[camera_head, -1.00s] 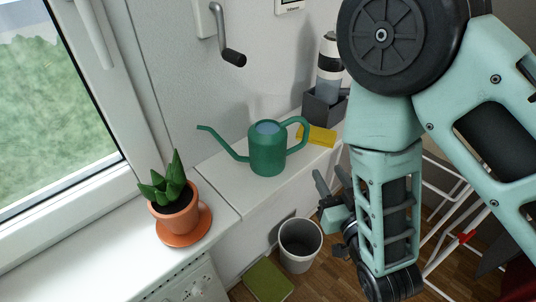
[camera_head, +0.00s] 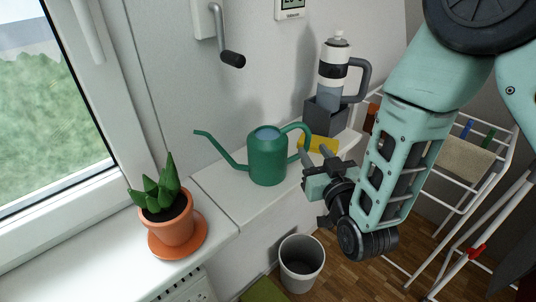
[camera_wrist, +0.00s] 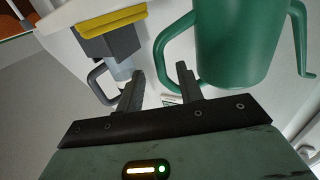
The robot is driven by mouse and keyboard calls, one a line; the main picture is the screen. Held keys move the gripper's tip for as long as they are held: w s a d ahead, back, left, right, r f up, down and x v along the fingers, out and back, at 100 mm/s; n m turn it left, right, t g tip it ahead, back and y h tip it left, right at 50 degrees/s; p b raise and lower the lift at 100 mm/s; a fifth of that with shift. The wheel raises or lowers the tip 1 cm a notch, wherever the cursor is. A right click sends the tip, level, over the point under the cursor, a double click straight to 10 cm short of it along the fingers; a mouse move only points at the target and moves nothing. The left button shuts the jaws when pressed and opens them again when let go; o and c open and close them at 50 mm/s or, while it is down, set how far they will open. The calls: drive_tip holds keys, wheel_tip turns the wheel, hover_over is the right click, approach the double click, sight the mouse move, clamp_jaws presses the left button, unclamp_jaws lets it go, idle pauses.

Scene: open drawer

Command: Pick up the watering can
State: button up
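The green watering can (camera_head: 267,158) stands upright on the white sill, with its spout to the left and its handle to the right. My gripper (camera_head: 304,164) is just to the right of the can, close to its handle. In the wrist view the can (camera_wrist: 236,45) is at the upper right, upside down in the picture, with its loop handle (camera_wrist: 172,48) near the fingertips. My gripper (camera_wrist: 161,72) is open there, with a clear gap between the two fingers and nothing held. Whether a finger touches the handle cannot be told.
A potted plant (camera_head: 166,221) stands at left. A bin (camera_head: 301,262) and drying rack (camera_head: 461,190) are on the floor.

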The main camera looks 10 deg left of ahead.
sight(308, 145)
drive_tip(key=p+x, duration=0.1)
drive_tip(key=x, duration=0.4)
drive_tip(key=shift+f+p, duration=0.2)
drive_tip(key=shift+p, duration=0.2)
clamp_jaws()
drive_tip(key=shift+r, duration=0.1)
